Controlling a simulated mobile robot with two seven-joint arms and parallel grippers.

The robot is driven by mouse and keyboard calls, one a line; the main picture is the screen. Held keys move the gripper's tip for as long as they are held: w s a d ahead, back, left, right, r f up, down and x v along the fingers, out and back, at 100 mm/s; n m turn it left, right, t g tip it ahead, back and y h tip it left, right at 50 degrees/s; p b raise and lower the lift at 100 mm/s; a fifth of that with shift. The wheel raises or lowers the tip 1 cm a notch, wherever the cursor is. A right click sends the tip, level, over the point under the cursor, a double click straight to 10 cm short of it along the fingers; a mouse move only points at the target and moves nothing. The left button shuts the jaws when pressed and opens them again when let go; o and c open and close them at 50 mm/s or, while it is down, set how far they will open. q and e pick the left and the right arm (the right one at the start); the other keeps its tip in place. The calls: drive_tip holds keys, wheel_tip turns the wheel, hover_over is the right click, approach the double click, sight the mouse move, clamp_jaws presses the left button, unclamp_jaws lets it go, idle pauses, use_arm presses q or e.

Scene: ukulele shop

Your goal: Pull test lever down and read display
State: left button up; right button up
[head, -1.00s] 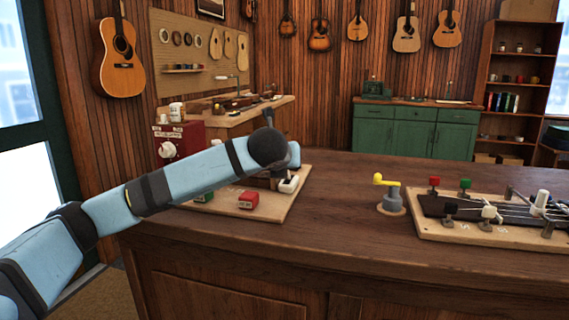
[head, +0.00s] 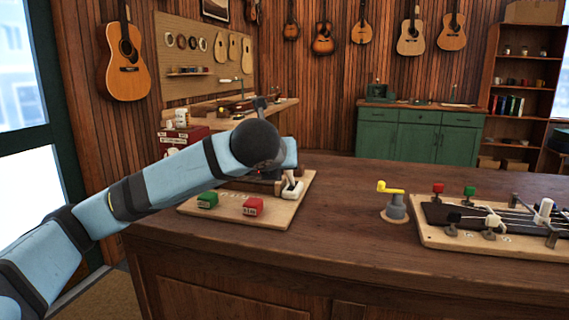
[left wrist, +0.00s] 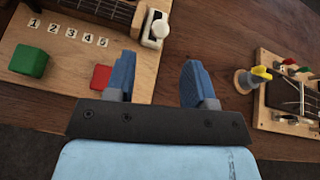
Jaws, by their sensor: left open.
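A white-knobbed lever (head: 292,188) stands at the right edge of a wooden board (head: 270,215) on the counter. It shows at the top of the left wrist view (left wrist: 158,28), beyond my fingers. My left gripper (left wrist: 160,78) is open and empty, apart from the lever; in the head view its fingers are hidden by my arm. A red box (head: 185,134) with small labels stands behind my arm, mostly hidden. I cannot make out a readable display. A yellow-handled grey crank (head: 394,204) stands alone on the counter. My right gripper is not in view.
A green block (head: 207,201) and a red block (head: 253,206) sit on the board, near number labels 1 to 5 (left wrist: 68,32). A second board (head: 470,239) with strings and coloured knobs lies at the right. The counter between the boards is clear, except for the crank.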

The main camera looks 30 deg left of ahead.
use_arm(q)
drive_tip(key=v, duration=0.3)
drive_tip(key=shift+s+r, duration=0.15)
drive_tip(key=shift+s, duration=0.05)
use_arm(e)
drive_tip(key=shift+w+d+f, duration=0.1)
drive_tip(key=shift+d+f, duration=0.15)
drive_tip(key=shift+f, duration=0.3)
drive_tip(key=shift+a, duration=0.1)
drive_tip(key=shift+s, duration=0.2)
